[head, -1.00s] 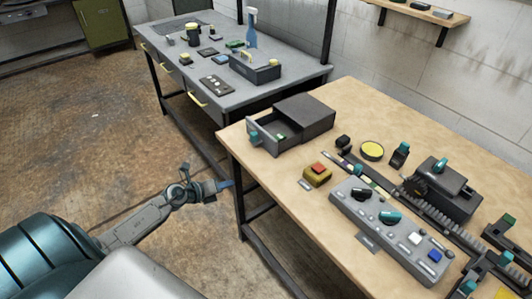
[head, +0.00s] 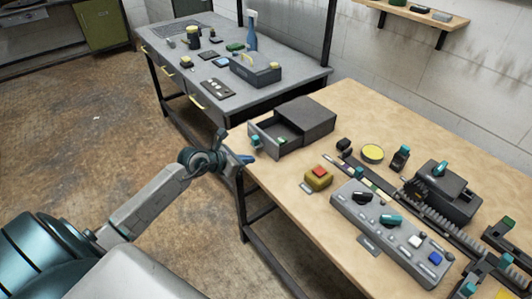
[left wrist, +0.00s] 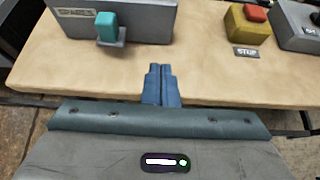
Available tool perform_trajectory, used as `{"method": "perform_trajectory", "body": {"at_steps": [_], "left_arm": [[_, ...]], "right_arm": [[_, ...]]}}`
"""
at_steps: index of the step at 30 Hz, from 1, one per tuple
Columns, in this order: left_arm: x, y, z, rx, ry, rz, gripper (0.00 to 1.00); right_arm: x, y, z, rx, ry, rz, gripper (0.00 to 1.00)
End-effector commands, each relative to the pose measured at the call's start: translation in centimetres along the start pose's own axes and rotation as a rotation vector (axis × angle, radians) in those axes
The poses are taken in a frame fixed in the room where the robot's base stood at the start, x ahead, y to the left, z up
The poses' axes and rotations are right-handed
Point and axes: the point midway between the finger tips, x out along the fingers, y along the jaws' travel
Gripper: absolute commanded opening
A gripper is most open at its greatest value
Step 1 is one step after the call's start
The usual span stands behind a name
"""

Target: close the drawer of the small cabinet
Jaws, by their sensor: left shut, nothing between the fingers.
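The small dark grey cabinet (head: 307,118) stands on the wooden table at its far left corner. In the left wrist view the drawer front (left wrist: 148,18) and the teal handle (left wrist: 106,27) show at the top. My left gripper (head: 246,158) is shut and empty, with blue fingertips, at the table's edge just in front of the drawer and apart from it. The fingertips (left wrist: 161,75) point toward the drawer front, right of the handle. My right gripper is not seen.
On the wooden table (head: 285,185), a yellow box with a red button (head: 318,177) stands right of the drawer. A grey control panel (head: 390,232) and a geared rail lie farther right. A grey workbench (head: 215,92) with tools stands behind.

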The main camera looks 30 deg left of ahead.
Motion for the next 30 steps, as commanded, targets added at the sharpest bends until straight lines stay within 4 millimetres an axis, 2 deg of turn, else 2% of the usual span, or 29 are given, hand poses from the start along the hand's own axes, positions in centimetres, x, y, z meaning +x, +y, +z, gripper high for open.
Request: {"method": "perform_trajectory", "body": {"at_steps": [8,10,15,30], "left_arm": [[4.7,-0.1,0.3,-0.005,-0.002,-0.002,0.0],[5.5,-0.1,1.2,-0.004,-0.002,-0.001,0.0],[7.2,0.0,1.9,-0.002,0.0,-0.001,0.0],[7.9,0.0,2.0,0.0,0.0,0.0,0.0]], "right_arm": [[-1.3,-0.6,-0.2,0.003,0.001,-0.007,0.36],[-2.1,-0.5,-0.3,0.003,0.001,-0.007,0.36],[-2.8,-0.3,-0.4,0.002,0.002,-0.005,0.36],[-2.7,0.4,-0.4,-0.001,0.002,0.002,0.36]]}}
